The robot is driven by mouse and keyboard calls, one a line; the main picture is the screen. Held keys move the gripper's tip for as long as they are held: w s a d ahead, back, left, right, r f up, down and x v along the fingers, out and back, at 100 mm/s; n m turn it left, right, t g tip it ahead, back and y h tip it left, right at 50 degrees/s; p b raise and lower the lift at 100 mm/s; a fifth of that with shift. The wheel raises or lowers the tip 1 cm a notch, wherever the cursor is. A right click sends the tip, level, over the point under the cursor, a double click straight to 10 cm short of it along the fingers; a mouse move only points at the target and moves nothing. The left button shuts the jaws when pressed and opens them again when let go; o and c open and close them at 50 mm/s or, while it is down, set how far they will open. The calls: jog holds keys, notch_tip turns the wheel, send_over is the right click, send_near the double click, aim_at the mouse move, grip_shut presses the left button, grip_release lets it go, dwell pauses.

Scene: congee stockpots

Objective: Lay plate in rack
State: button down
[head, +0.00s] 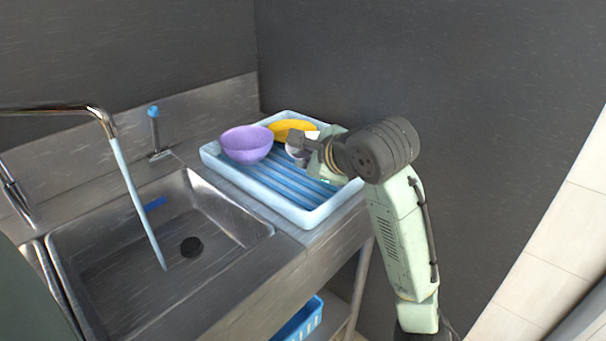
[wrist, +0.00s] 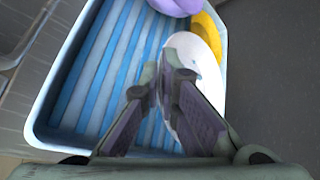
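A white plate (wrist: 198,62) lies in the right part of the blue dish rack (wrist: 45,112), beyond and partly behind my gripper's right finger in the wrist view. In the head view only a bit of white (head: 294,152) shows beside my gripper (head: 299,141), and the arm hides the rest. The rack (head: 309,213) is a pale blue tray with blue slats.
A purple bowl (head: 246,145) and a yellow dish (head: 291,129) stand at the back of the rack. A metal sink (head: 120,245) with a tap (head: 104,118) is to the left. A dark wall (head: 470,60) is close behind. The rack's front slats are clear.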

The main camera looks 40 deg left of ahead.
aim_at(305, 196)
notch_tip(305, 196, down, 5)
jog(key=shift+f, duration=0.15)
jog(key=c, duration=2.3)
grip_release()
jog(key=shift+o, duration=1.1)
